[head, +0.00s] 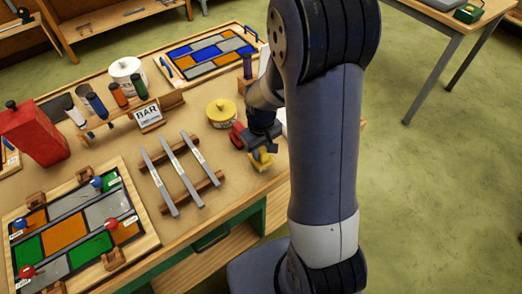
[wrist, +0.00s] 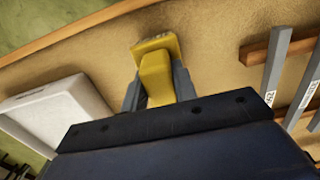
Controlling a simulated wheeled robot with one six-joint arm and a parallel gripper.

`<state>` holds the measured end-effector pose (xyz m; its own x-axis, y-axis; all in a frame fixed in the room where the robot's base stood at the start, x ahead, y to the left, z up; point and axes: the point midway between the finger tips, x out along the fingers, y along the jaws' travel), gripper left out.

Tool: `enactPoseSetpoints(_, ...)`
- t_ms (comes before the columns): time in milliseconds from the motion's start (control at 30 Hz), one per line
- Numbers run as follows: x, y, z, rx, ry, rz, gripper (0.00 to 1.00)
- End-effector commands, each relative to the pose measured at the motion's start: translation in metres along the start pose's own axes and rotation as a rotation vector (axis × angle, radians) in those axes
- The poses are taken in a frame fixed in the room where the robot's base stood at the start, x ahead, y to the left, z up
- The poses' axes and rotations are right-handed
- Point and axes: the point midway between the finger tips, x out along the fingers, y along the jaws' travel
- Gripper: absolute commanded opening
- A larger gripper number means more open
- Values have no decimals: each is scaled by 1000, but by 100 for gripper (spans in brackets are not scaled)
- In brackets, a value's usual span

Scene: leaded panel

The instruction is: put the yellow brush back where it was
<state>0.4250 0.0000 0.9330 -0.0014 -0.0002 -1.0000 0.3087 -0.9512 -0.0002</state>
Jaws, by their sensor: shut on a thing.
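The yellow brush (head: 261,162) is in my gripper (head: 262,148), low over the right part of the bench near its front edge. The wrist view shows the brush (wrist: 157,68) between the two grey fingers, its wide end pointing away from the palm. I cannot tell whether its lower end touches the bench top. My gripper (wrist: 156,88) is shut on it.
A yellow-lidded tin (head: 221,112) and a red object (head: 238,136) are close by on the left. Metal bars on wooden rails (head: 173,173) lie further left. A white tray (wrist: 62,112) is beside the gripper. Two coloured panels (head: 211,52) lie on the bench.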

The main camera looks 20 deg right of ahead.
Motion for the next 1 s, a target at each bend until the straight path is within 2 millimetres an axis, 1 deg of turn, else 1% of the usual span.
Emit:
enactPoseSetpoints(33, 5, 0, 1, 0, -2, -1, 6)
enactPoseSetpoints(100, 8, 0, 0, 0, -1, 0, 6)
enactPoseSetpoints(367, 9, 0, 0, 0, 2, 0, 6)
enactPoseSetpoints(500, 14, 0, 0, 0, 1, 0, 6)
enactPoseSetpoints(533, 13, 0, 0, 0, 1, 0, 30)
enactPoseSetpoints(600, 12, 0, 0, 0, 1, 0, 35)
enactPoseSetpoints(767, 12, 0, 0, 0, 1, 0, 48)
enactPoseSetpoints(1000, 12, 0, 0, 0, 1, 0, 49)
